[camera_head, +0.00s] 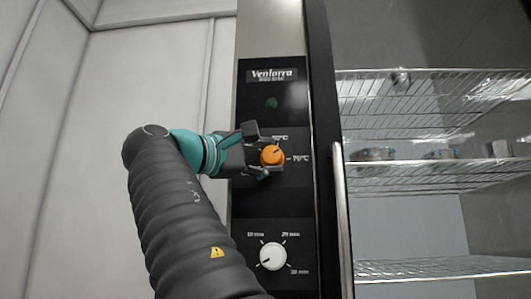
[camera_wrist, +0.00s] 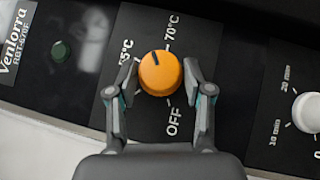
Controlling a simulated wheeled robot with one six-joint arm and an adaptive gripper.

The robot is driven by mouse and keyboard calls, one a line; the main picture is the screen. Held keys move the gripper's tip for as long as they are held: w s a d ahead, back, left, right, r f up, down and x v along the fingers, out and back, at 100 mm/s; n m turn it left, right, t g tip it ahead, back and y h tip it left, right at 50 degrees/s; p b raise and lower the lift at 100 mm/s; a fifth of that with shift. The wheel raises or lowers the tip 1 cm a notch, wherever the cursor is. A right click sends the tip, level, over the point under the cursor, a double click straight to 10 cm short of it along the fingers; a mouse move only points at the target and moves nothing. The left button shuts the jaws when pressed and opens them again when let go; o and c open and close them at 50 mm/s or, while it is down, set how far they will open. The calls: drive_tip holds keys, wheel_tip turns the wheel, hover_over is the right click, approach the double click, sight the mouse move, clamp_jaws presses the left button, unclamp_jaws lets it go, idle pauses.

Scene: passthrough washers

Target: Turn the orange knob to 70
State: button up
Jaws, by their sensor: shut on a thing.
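The orange knob (camera_head: 271,156) is on the black control panel of the washer. It also shows in the wrist view (camera_wrist: 160,76). Its dark pointer mark points between the upper °C label, which looks like 55°C in the wrist view (camera_wrist: 126,52), and the 70°C label (camera_wrist: 172,34). The OFF label (camera_wrist: 174,121) is on the knob's gripper-facing side in the wrist view. My gripper (camera_wrist: 160,80) has one finger on each side of the knob and is shut on it. In the head view, part of the dial lettering is hidden behind my gripper (camera_head: 264,153).
A white timer knob (camera_head: 272,256) with minute marks is below on the same panel. It also shows at the right of the wrist view (camera_wrist: 310,112). A dark green round button (camera_head: 271,103) is above. Wire shelves (camera_head: 430,180) with items are at the right, beyond a vertical metal edge.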

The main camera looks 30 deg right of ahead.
drive_tip(key=shift+m, duration=0.3)
idle(0.4)
drive_tip(key=o, duration=1)
drive_tip(key=shift+d, duration=0.1)
drive_tip(key=shift+s+a, duration=0.1)
drive_tip(key=shift+a, duration=0.45)
drive_tip(key=v, duration=1.1)
drive_tip(key=shift+r, duration=0.2)
